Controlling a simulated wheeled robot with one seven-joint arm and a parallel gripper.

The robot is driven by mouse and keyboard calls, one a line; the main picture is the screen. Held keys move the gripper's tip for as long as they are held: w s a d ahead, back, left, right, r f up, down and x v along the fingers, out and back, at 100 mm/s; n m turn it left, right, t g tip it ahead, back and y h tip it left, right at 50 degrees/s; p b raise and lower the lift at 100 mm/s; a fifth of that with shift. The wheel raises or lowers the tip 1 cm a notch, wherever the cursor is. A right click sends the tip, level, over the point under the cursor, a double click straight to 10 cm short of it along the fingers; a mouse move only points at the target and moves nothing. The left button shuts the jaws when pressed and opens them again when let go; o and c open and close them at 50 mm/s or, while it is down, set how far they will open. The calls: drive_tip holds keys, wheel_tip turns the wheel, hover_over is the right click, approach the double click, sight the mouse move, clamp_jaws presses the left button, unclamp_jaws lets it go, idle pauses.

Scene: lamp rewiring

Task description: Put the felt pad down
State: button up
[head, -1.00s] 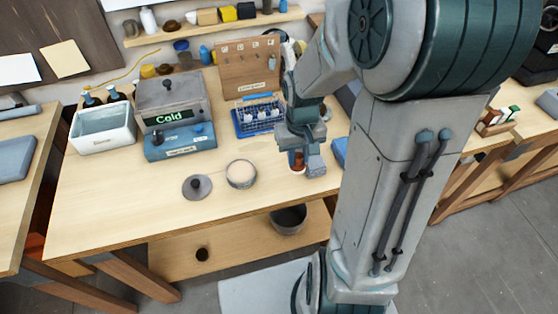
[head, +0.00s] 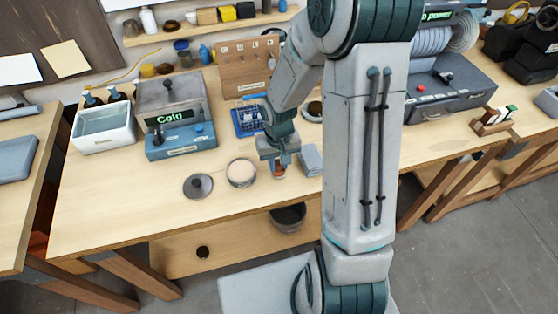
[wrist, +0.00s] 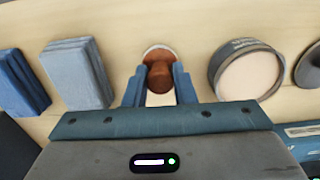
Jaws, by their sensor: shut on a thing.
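My gripper (wrist: 159,68) is shut on a brown wooden knob with a pale round base, which I take to be the felt pad (wrist: 158,55). The pad sits between the two blue fingers and looks upright. In the head view the gripper (head: 279,163) holds the pad (head: 279,173) at the bench top, right of a round tin. The fingers hide part of the knob. I cannot tell whether the pale base touches the wood.
The round tin (head: 241,173) with pale contents and a dark knobbed lid (head: 198,186) are left of my gripper. A grey-blue block (head: 311,160) is close on the right; a darker blue block (wrist: 22,82) lies beyond it. The bench front (head: 150,215) is clear.

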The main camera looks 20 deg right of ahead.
sight(279, 163)
drive_tip(key=shift+f, duration=0.2)
drive_tip(key=o, duration=0.8)
drive_tip(key=shift+o, duration=0.2)
drive_tip(key=shift+r, duration=0.1)
wheel_tip(279, 163, up, 12)
drive_tip(key=s+r+t, duration=0.4)
drive_tip(key=s+r, duration=0.7)
drive_tip(key=s, duration=0.3)
drive_tip(key=shift+s+b, duration=0.15)
drive_tip(key=shift+b, duration=0.15)
